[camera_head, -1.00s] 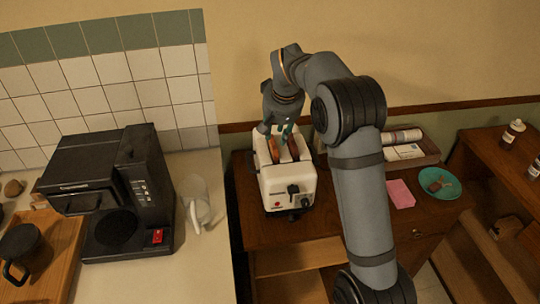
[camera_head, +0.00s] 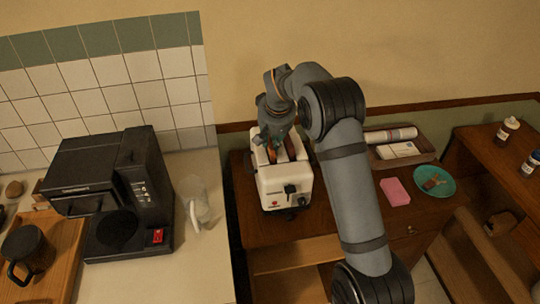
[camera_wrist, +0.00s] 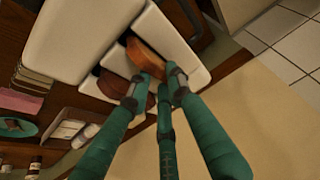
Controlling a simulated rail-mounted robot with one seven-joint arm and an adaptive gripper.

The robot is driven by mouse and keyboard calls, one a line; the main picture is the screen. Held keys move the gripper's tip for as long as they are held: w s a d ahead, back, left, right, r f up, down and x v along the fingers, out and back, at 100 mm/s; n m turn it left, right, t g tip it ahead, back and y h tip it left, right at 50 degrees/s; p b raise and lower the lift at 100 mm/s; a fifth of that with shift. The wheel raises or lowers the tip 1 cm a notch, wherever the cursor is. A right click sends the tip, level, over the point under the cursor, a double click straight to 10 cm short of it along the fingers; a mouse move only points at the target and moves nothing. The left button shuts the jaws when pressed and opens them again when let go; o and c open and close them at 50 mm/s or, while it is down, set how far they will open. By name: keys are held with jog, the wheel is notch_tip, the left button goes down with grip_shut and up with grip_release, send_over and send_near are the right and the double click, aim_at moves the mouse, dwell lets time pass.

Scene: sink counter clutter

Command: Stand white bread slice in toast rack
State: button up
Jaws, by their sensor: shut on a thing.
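A white toaster (camera_head: 284,186) stands on the brown wooden cabinet, with two brown bread slices in its slots. My gripper (camera_head: 270,140) is over the toaster's top, and its fingers partly hide the slices. In the wrist view, my teal fingers (camera_wrist: 157,80) are closed on the end of one bread slice (camera_wrist: 145,56), which is still in its slot. The other slice (camera_wrist: 111,85) sits in the slot beside it, close to a finger. Both look brown rather than white. Several thin upright pieces (camera_wrist: 32,79) at the left may be the toast rack; I cannot tell.
A pink block (camera_head: 395,191), a teal plate (camera_head: 446,190) with small brown pieces and a tray (camera_head: 425,155) with packages are right of my arm. A black coffee machine (camera_head: 112,195) and clear jug (camera_head: 197,203) stand on the left counter. Bottles are at far right.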

grip_shut()
